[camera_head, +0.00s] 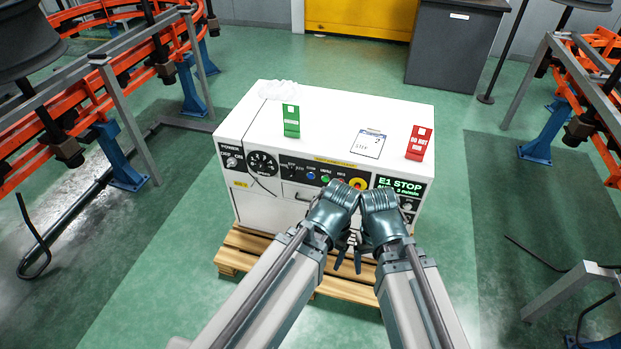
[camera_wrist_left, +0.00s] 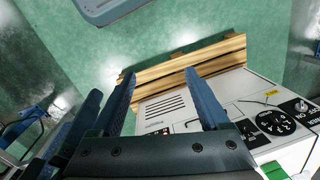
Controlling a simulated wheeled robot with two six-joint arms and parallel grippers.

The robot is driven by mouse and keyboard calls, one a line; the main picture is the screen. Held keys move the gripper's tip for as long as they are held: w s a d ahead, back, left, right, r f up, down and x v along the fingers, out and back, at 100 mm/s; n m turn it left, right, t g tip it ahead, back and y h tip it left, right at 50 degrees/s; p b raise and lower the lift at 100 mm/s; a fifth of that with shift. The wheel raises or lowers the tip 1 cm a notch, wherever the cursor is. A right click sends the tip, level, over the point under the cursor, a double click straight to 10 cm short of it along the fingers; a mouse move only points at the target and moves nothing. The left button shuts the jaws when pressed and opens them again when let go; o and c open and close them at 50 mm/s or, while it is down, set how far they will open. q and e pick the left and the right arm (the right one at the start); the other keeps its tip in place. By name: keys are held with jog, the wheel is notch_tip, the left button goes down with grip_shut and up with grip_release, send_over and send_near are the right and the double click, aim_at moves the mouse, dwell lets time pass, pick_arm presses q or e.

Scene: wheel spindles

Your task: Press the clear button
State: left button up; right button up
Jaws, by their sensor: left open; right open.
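The white control box (camera_head: 335,118) stands in the middle of the head view. Its front panel has a row with a blue button (camera_head: 311,176), a green button (camera_head: 325,178), and a red stop knob with a yellow ring (camera_head: 358,184). The small labels are too blurred to tell which button is clear. My left gripper (camera_head: 337,258) and right gripper (camera_head: 361,258) are close together in front of the panel, fingers down, covering part of it. The left gripper (camera_wrist_left: 159,84) is open and empty in the wrist view; the right is open too.
The box stands on a wooden pallet (camera_head: 236,252). A green block (camera_head: 291,121), a paper sheet (camera_head: 368,144) and a red block (camera_head: 417,143) are on its top. Orange rail racks (camera_head: 90,95) flank it on both sides. Green floor is free around it.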

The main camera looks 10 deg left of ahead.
pick_arm(q)
grip_shut()
dwell(0.3)
dwell(1.4)
